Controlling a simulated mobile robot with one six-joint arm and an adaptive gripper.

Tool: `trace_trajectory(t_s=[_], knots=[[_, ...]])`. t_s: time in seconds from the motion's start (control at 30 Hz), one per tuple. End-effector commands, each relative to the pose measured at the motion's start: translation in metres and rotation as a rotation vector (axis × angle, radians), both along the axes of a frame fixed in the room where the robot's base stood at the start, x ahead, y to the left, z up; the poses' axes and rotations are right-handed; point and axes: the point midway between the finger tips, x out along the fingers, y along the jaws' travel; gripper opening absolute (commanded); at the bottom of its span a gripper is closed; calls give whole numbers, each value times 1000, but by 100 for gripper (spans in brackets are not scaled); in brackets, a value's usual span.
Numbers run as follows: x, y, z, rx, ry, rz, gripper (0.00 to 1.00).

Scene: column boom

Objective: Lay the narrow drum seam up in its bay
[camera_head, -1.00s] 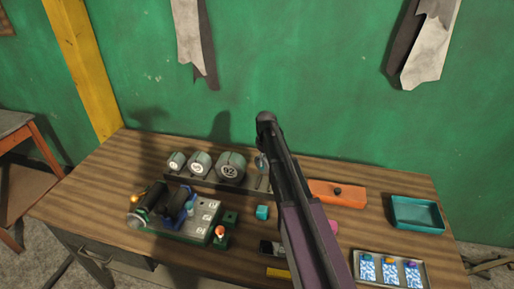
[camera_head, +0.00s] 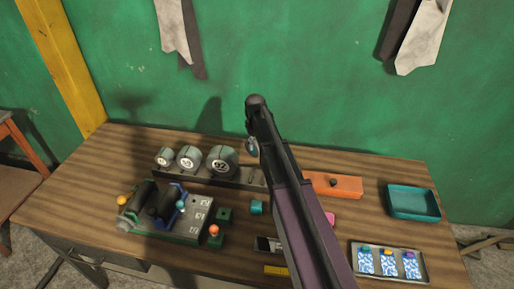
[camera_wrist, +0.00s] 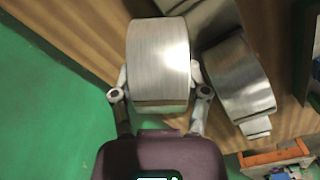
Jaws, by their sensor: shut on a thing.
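In the wrist view my gripper (camera_wrist: 160,78) is shut on a silver metal drum (camera_wrist: 158,50), with a finger at each side. A thin line, possibly its seam, crosses the drum close to my palm. In the head view my arm hides most of the gripper and the held drum. In the wrist view another silver drum (camera_wrist: 240,82) lies close to the right of the held one.
A green-based machine with a dark roller (camera_head: 148,200) stands front left. A teal cup-like piece (camera_head: 256,207), an orange block (camera_head: 335,185), a teal tray (camera_head: 413,203) and a tray of patterned cards (camera_head: 388,262) are also on the table. The green wall is close behind.

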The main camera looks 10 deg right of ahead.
Motion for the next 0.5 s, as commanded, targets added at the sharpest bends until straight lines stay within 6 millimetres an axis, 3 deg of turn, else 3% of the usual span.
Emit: trace_trajectory(t_s=[0.27,0.5], knots=[[-12,2,7,-6,3,100,3],[-37,3,20,-19,12,325,3]])
